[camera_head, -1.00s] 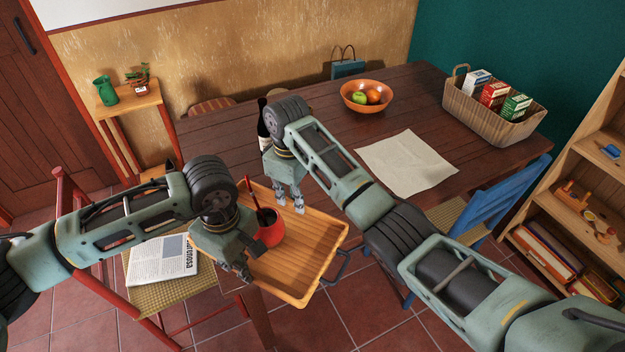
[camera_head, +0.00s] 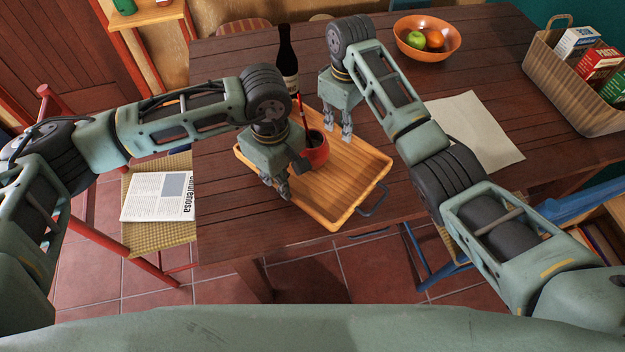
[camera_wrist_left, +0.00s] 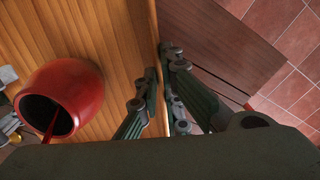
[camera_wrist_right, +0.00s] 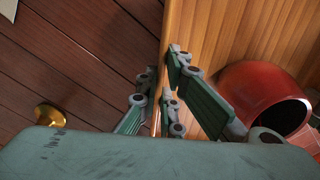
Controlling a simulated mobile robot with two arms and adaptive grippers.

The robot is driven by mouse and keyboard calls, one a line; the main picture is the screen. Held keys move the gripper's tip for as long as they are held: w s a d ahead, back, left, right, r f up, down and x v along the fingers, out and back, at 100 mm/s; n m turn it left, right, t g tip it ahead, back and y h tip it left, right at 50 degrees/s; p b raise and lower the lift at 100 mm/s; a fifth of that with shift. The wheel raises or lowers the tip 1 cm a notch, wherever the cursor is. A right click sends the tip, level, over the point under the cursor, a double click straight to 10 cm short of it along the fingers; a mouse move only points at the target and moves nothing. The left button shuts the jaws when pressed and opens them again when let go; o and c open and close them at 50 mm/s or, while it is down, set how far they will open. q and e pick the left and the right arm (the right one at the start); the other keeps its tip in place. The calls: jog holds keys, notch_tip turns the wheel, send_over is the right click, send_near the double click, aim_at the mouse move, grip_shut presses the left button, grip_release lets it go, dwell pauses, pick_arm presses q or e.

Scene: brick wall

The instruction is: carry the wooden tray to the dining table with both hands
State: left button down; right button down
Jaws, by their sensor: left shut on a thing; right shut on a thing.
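My left gripper (camera_head: 284,192) is shut on the tray's near left rim. My right gripper (camera_head: 340,132) is shut on the far rim.
A dark bottle (camera_head: 287,60) stands just behind the tray. An orange fruit bowl (camera_head: 428,45), a cream cloth (camera_head: 476,135) and a basket of cartons (camera_head: 565,85) are on the table. A chair with a newspaper (camera_head: 158,197) is at left, a blue chair (camera_head: 570,205) at right.

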aim_at(340, 134)
pick_arm(q)
jog(key=shift+w+f, duration=0.1)
jog(key=shift+f, duration=0.1)
pick_arm(e)
jog(key=shift+w+d+f, duration=0.1)
jog(key=shift+w+f, duration=0.05)
jog(key=shift+f, duration=0.05)
pick_arm(q)
jog(key=shift+f, duration=0.15)
pick_arm(e)
jog(key=shift+f, duration=0.15)
